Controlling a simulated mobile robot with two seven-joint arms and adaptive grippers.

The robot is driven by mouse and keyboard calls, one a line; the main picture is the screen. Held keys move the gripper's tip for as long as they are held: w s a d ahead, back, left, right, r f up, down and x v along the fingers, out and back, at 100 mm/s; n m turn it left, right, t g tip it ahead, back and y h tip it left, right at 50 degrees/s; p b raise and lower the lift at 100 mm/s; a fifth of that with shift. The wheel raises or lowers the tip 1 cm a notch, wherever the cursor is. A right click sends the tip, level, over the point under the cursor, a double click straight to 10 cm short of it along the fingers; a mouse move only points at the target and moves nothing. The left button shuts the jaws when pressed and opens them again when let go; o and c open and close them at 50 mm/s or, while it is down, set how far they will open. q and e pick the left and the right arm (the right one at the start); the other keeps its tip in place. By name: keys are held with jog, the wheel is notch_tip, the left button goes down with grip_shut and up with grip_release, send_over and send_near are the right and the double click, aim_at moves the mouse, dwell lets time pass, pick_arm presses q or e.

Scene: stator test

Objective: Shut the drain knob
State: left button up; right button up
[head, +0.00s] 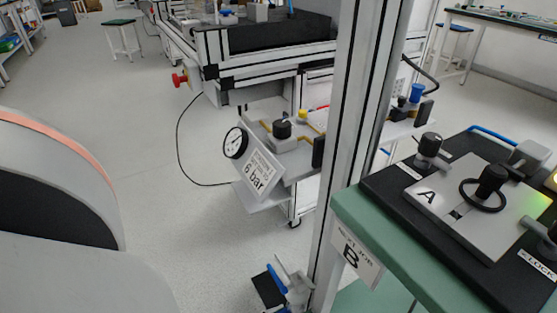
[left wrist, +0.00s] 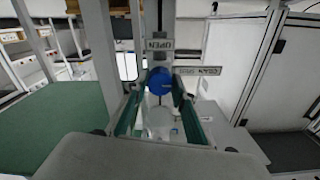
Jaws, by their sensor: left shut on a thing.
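In the left wrist view, a round blue knob (left wrist: 160,80) is at the centre, in front of an upright post. An "OPEN" label (left wrist: 160,44) is just above it, and a second label (left wrist: 198,71), too small to read surely, is to its right. My left gripper (left wrist: 158,92) has its green-lined fingers on both sides of the blue knob and is shut on it. A whitish part below the knob is partly between the fingers. In the head view, a blue part (head: 276,279) shows low by the post; I cannot tell whether it is the same knob. My right gripper is not in view.
In the head view, an aluminium post (head: 355,130) stands in the middle. A green-topped table (head: 360,212) with a "B" sign (head: 356,258) carries a black fixture at right. A gauge panel marked "6 bar" (head: 262,172) is behind the post. The floor at left centre is clear.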

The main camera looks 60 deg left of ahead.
pick_arm(q)
jog(key=o, duration=1.1)
jog(key=shift+s, duration=0.1)
jog(key=s, duration=0.8)
jog(key=s+a, duration=0.1)
jog(key=s, duration=0.2)
jog(key=shift+s, duration=0.4)
